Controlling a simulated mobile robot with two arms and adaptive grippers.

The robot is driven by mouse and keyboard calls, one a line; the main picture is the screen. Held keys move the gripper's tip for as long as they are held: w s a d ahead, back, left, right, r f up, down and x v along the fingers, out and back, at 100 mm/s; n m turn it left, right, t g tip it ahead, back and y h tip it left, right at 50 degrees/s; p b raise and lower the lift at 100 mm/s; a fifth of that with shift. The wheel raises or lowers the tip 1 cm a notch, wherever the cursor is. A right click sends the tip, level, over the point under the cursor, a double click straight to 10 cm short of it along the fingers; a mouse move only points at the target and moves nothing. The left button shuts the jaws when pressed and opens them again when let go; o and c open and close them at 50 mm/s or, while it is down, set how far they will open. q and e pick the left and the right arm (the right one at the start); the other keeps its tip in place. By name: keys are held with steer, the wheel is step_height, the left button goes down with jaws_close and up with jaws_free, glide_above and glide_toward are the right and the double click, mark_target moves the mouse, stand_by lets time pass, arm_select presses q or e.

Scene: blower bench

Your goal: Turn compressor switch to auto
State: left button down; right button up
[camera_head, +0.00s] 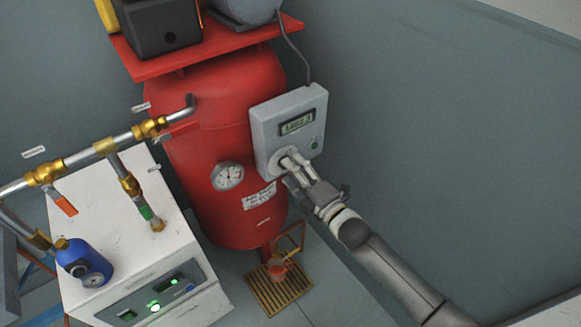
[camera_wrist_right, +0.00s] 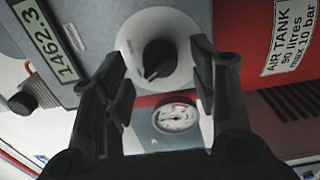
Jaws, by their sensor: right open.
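The compressor control box (camera_head: 263,118) is a grey box with a display on the side of the red air tank. Its switch is a black rotary knob (camera_wrist_right: 158,58) on a round white dial (camera_wrist_right: 133,62) in the wrist view. The knob's narrow end points to the lower left of that picture; I cannot read any dial marks. My right gripper (camera_head: 287,158) is at the lower part of the box in the head view, mostly hiding the knob. In the wrist view my right gripper (camera_wrist_right: 160,80) is open, its black fingers on either side of the knob with visible gaps.
The red air tank (camera_head: 215,110) stands behind and left of the box, with a round gauge (camera_head: 227,176). A white cabinet (camera_head: 110,220), brass-fitted pipes (camera_head: 105,147) and a blue filter (camera_head: 82,258) are at the left. A drain grate (camera_head: 268,295) lies below. Open wall and floor are right.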

arm_select(q)
steer(key=shift+w+a, duration=0.15)
steer(key=shift+w, duration=0.2)
arm_select(e)
steer(key=shift+x, duration=0.95)
steer(key=c, duration=1)
arm_select(q)
steer(key=shift+s, duration=0.15)
arm_select(e)
steer(key=shift+c, duration=0.2)
steer(key=shift+m, duration=0.4)
arm_select(q)
steer(key=shift+r+p, duration=0.6)
arm_select(e)
steer(key=m, duration=1.1)
steer(key=shift+f, duration=0.1)
